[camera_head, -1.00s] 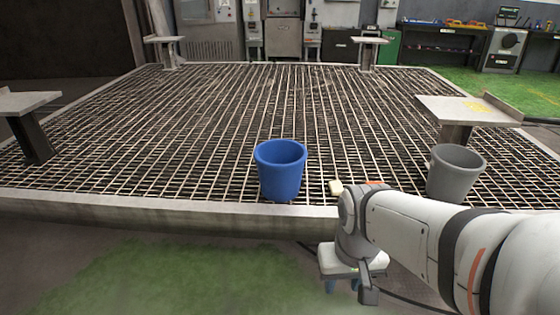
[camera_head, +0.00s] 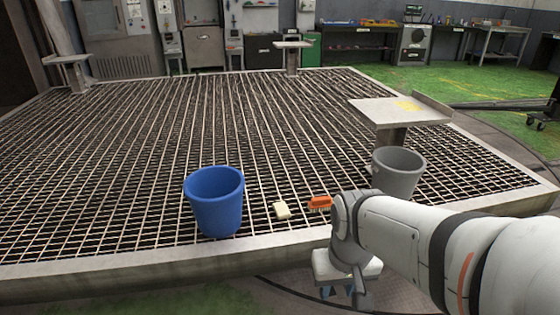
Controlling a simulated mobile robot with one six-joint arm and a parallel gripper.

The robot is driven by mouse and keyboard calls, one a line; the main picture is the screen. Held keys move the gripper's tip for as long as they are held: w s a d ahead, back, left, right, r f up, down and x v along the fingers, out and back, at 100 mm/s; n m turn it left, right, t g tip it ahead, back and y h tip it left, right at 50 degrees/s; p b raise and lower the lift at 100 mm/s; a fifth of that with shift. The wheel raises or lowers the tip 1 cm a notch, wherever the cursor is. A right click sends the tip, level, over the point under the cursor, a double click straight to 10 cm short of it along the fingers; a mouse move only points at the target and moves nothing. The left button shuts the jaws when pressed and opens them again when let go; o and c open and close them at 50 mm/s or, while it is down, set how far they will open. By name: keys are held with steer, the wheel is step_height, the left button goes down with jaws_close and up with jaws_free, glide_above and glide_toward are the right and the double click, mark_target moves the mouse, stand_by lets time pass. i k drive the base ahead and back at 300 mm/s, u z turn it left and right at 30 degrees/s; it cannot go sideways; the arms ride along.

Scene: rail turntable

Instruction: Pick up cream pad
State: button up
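The cream pad (camera_head: 282,210) is a small pale block lying on the metal grating, just right of the blue bucket. My gripper (camera_head: 340,290) hangs at the end of my arm, below and right of the pad, in front of the platform's near edge. It is apart from the pad. Its fingertips are small and dark at the bottom of the picture, and I cannot make out whether they are open or shut.
A blue bucket (camera_head: 214,201) stands left of the pad. An orange brush (camera_head: 320,202) lies right of it, close to my arm. A grey bucket (camera_head: 397,173) stands farther right, near a raised shelf (camera_head: 385,112). The platform's rim (camera_head: 150,264) runs along the front.

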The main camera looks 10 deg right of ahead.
mark_target(282, 211)
steer(key=z, duration=0.1)
steer(key=i, duration=1.3)
steer(key=u, duration=0.8)
